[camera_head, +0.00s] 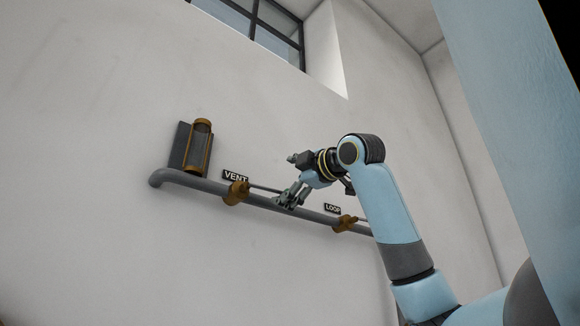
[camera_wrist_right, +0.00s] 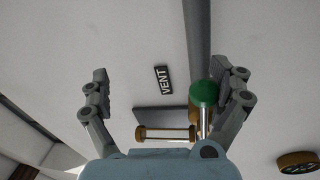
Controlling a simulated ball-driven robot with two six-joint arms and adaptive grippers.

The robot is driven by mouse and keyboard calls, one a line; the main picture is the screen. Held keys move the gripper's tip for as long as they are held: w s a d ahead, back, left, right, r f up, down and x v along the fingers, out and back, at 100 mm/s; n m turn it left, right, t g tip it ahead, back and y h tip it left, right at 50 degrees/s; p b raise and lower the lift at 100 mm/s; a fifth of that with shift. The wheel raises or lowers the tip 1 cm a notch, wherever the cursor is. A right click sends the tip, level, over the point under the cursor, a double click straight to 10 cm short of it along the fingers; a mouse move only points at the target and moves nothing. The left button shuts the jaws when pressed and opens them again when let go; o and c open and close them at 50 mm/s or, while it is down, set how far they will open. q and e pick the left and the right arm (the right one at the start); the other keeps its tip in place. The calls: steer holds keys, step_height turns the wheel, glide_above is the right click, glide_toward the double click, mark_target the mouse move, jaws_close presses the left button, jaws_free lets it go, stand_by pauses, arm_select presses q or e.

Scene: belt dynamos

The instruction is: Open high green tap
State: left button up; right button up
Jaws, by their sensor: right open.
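The high green tap is on the wall pipe beside the VENT label. Its brass body (camera_head: 236,192) shows in the head view, with a thin lever reaching right to my right gripper (camera_head: 290,196). The green end of its lever (camera_wrist_right: 204,93) shows in the right wrist view, seen nearly end-on above a silver rod. It lies between my open fingers, close to the right-hand finger and well apart from the left-hand one. I cannot tell whether that finger touches it. In the head view the gripper hides the green end. My left gripper is out of view.
The grey pipe (camera_head: 206,186) runs along the pale wall. A brass-capped glass cylinder (camera_head: 199,148) stands above its left end. A second brass tap (camera_head: 344,222) sits by the LOOP label (camera_head: 332,208), right of my gripper. The VENT label (camera_wrist_right: 163,80) also shows between my fingers.

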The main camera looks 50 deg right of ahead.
steer(key=shift+t, duration=0.4)
steer(key=r, duration=0.5)
steer(key=shift+s+a+r, duration=0.2)
steer(key=shift+a+r, duration=0.05)
steer(key=shift+c, duration=0.4)
steer(key=shift+w+r+h, duration=0.1)
steer(key=shift+r+h, duration=0.2)
steer(key=shift+r, duration=0.1)
steer(key=shift+c, duration=0.2)
steer(key=f+g, duration=0.1)
steer(key=f, duration=0.1)
steer(key=f+g, duration=0.1)
steer(key=f, duration=0.1)
steer(key=f+g, duration=0.1)
steer(key=f, duration=0.1)
steer(key=shift+w+d+m, duration=0.3)
steer(key=shift+d, duration=0.1)
steer(key=shift+c, duration=0.5)
steer(key=shift+s+a+f+b, duration=0.15)
steer(key=shift+s+f+b, duration=0.2)
steer(key=shift+c, duration=1.4)
steer(key=shift+s+a+f, duration=0.15)
steer(key=shift+s+f, duration=0.05)
steer(key=shift+s, duration=0.25)
steer(key=f+b+v, duration=0.2)
steer(key=b+v, duration=0.1)
steer(key=v, duration=0.7)
steer(key=shift+s, duration=0.5)
